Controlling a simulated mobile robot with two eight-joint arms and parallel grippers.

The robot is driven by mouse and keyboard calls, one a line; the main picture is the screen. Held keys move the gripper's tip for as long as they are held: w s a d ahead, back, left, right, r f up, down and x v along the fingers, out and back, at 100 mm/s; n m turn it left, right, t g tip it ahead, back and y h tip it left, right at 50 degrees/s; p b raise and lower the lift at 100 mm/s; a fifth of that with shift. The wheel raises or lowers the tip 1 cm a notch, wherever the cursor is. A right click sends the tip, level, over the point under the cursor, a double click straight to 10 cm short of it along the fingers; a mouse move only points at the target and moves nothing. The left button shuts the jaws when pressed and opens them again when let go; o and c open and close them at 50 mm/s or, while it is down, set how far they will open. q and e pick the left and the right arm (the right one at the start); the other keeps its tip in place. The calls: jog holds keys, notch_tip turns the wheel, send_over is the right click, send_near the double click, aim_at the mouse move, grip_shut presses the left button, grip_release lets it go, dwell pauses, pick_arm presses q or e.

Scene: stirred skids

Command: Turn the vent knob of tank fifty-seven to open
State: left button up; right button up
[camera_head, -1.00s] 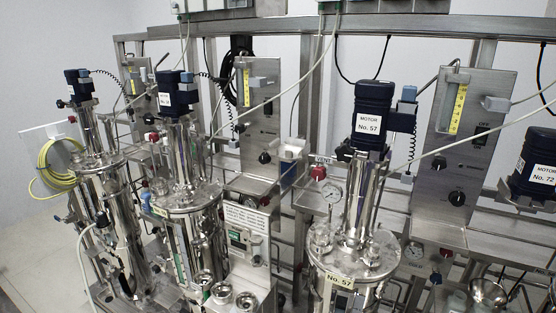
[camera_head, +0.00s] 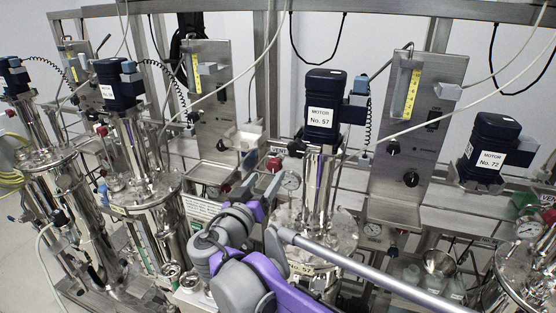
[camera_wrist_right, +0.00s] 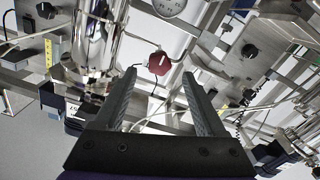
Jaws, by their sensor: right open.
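Tank fifty-seven (camera_head: 318,245) stands at the centre of the head view, its label low on the front, under a dark blue motor marked No. 57 (camera_head: 325,105). The red vent knob (camera_head: 275,163) sits behind and left of it, under a VENT label. In the right wrist view the red knob (camera_wrist_right: 158,63) with a pale mark lies just beyond the fingertips, roughly between them. My right gripper (camera_head: 266,190) is open and empty, below the knob; its two fingers (camera_wrist_right: 158,80) show clearly in the wrist view. My left gripper is out of view.
A steel panel with black knobs (camera_head: 393,147) stands right of the motor. Other tanks (camera_head: 140,195) are at left, and motor No. 72 (camera_head: 489,150) at right. Cables and pipes crowd the space.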

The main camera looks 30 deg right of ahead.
aim_at(279, 160)
jog(key=x, duration=0.9)
jog(key=shift+w+d, duration=0.2)
jog(key=shift+d, duration=0.15)
grip_shut()
